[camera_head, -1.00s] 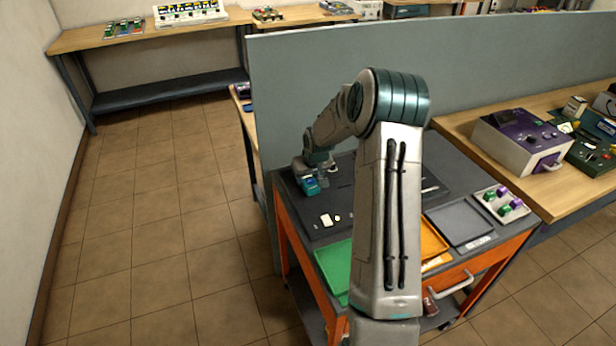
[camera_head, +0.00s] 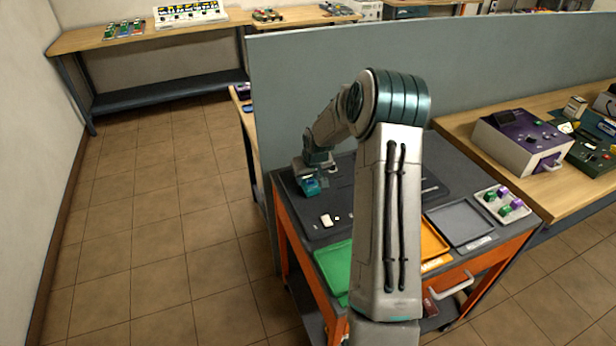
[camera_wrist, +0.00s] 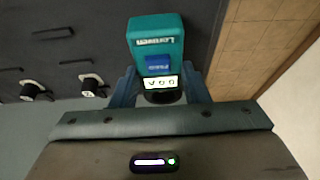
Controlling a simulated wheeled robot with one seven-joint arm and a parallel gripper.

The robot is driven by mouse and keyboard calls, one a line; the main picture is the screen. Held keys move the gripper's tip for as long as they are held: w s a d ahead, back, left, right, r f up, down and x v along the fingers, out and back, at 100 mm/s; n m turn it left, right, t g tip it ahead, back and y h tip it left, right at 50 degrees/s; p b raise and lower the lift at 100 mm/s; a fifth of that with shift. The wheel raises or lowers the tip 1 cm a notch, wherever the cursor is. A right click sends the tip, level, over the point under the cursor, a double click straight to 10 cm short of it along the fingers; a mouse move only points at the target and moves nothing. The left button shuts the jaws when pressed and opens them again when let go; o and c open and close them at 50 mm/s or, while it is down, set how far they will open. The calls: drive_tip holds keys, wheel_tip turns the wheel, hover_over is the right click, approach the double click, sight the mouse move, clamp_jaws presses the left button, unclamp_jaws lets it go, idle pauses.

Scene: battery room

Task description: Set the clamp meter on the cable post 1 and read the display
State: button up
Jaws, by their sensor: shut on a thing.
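The clamp meter (camera_wrist: 155,42) is a teal block with a blue button and a small lit display (camera_wrist: 160,84). The display's characters look upside down and I cannot read them surely. My gripper (camera_wrist: 160,92) is shut on the meter, with a finger on each side of its lower part. In the head view the meter (camera_head: 309,187) is at my gripper, over the far left part of the cart's dark top. Two short pale-and-dark posts (camera_wrist: 31,90) stand left of the meter in the wrist view. I cannot tell which is cable post 1. The meter's jaws are not clearly visible.
The cart (camera_head: 300,234) holds a green tray (camera_head: 335,264), an orange tray (camera_head: 432,240), a grey tray (camera_head: 460,222) and a pale tray (camera_head: 484,192) of coloured pieces. A grey partition (camera_head: 300,90) stands behind it. The tiled floor at left is clear.

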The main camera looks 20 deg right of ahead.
drive_tip(key=shift+f+b, duration=0.45)
drive_tip(key=shift+f, duration=0.15)
drive_tip(key=o, duration=0.9)
drive_tip(key=shift+o, duration=0.2)
drive_tip(key=p+v, duration=0.5)
drive_tip(key=v, duration=0.6)
drive_tip(key=shift+p, duration=0.3)
drive_tip(key=shift+a, duration=0.1)
